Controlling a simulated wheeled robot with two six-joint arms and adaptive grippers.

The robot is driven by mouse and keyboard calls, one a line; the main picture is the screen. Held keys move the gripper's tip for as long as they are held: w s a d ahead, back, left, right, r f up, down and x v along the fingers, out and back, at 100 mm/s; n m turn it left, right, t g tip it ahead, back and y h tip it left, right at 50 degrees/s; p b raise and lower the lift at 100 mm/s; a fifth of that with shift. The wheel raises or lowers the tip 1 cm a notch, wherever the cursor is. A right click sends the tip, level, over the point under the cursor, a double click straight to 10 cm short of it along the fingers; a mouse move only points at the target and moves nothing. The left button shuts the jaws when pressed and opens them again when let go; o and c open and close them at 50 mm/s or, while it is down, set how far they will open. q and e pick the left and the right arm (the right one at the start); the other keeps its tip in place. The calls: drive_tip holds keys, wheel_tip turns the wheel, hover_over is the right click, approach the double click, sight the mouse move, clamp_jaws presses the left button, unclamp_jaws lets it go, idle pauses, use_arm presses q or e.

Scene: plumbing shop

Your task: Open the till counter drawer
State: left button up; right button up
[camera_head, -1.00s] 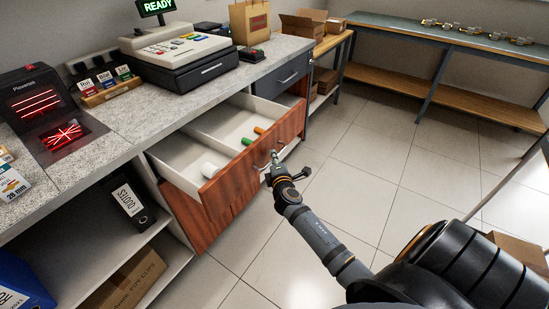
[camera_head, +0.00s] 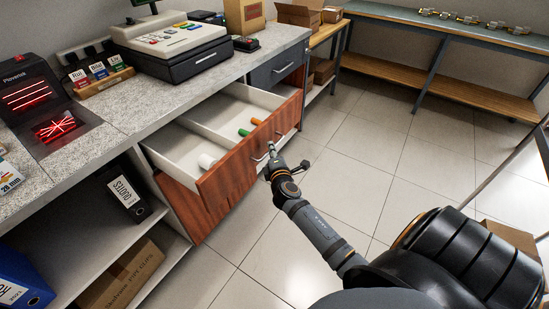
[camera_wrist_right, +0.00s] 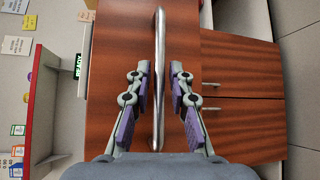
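The till counter drawer (camera_head: 232,172) has a reddish wood front and white inner walls. It stands well pulled out from under the counter in the head view. Its silver bar handle (camera_wrist_right: 159,85) runs up the middle of the right wrist view. My right gripper (camera_head: 272,158) is at the handle. Its two fingers (camera_wrist_right: 160,88) lie on either side of the bar, with a visible gap, so it is open around the handle. A white cylinder (camera_head: 206,161), a green piece (camera_head: 243,132) and an orange piece (camera_head: 256,121) lie in the drawer. My left gripper is not in view.
The grey counter (camera_head: 95,150) carries a cash register (camera_head: 175,45) and a scanner (camera_head: 38,100). A closed dark drawer (camera_head: 280,66) is beyond the open one. Open shelves with a black binder (camera_head: 127,196) are at left. The tiled floor (camera_head: 350,150) right of the drawer is free.

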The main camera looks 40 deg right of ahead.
drive_tip(key=v, duration=1)
drive_tip(key=shift+s, duration=0.35)
drive_tip(key=shift+a, duration=0.1)
drive_tip(key=s+a+f+m+g+y+p, duration=0.15)
drive_tip(key=s+f+m+g, duration=0.35)
drive_tip(key=f, duration=1)
drive_tip(key=s+f+m+g+y+p, duration=0.1)
drive_tip(key=s+f+g+y+p, duration=0.15)
drive_tip(key=s+f, duration=0.8)
drive_tip(key=s+a+f+m+g+p, duration=0.1)
drive_tip(key=s+f+m+g+p, duration=0.1)
drive_tip(key=s+f, duration=0.6)
drive_tip(key=s+a+f+m+g+y+p, duration=0.1)
drive_tip(key=s+f+m+g, duration=0.3)
drive_tip(key=s, duration=1.1)
wheel_tip(320, 180, down, 5)
drive_tip(key=m, duration=0.2)
drive_tip(key=shift+a+r+m+y+p, duration=0.2)
drive_tip(key=shift+m+y+p, duration=0.1)
drive_tip(key=shift+m+p, duration=0.1)
